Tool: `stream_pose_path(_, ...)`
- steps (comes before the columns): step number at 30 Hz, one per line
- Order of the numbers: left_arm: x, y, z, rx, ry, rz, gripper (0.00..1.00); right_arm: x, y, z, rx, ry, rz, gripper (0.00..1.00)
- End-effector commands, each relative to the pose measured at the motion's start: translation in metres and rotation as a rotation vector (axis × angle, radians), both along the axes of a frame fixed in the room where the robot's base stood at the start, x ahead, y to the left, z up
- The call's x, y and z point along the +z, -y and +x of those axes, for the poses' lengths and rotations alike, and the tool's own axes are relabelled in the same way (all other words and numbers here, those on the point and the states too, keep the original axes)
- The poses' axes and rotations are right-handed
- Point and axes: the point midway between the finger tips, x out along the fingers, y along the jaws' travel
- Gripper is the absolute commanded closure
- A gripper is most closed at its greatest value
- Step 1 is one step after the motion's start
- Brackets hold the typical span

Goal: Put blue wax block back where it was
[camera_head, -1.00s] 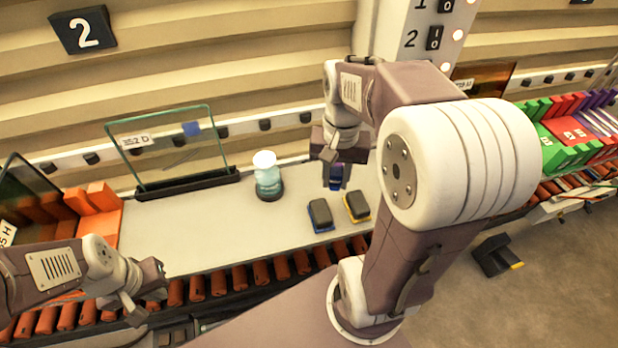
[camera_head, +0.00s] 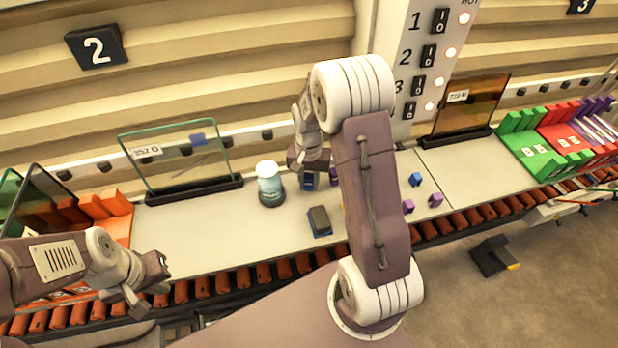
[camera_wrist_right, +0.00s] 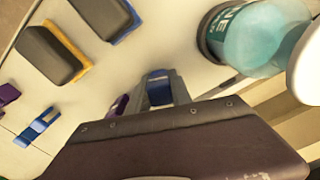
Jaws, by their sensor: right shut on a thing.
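My right gripper (camera_head: 310,178) is over the white work surface, just right of the bottle, and is shut on a small blue block (camera_wrist_right: 158,88). The block also shows under the gripper in the head view (camera_head: 308,183). In the right wrist view it sits between the two fingers (camera_wrist_right: 160,90). Another small blue block (camera_head: 415,180) lies on the surface to the right of my right arm; a blue piece also shows at the left of the wrist view (camera_wrist_right: 38,127). My left gripper (camera_head: 150,286) is at the lower left, away from the blocks; its finger gap is unclear.
A bottle of pale blue liquid (camera_head: 270,184) stands close left of my right gripper. A dark pad with a blue edge (camera_head: 320,221) lies in front. Purple blocks (camera_head: 436,200) lie to the right. A clear glass pane (camera_head: 175,160) and an amber pane (camera_head: 470,105) stand at the back.

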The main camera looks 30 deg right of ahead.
Motion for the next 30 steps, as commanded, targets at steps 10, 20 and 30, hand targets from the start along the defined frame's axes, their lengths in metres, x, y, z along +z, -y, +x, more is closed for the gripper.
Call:
stream_pose_path(10,-0.003,0.0,0.0,0.0,0.0,0.0,1.0,-0.004,0.0,0.0,0.0,0.002,0.0,0.72)
stream_pose_path(20,-0.002,0.0,0.0,0.0,0.0,0.0,1.0,-0.003,0.0,0.0,0.0,0.002,0.0,0.52)
stream_pose_path(30,-0.013,0.0,0.0,0.0,0.0,0.0,1.0,0.055,0.0,0.002,0.0,0.011,-0.002,0.52)
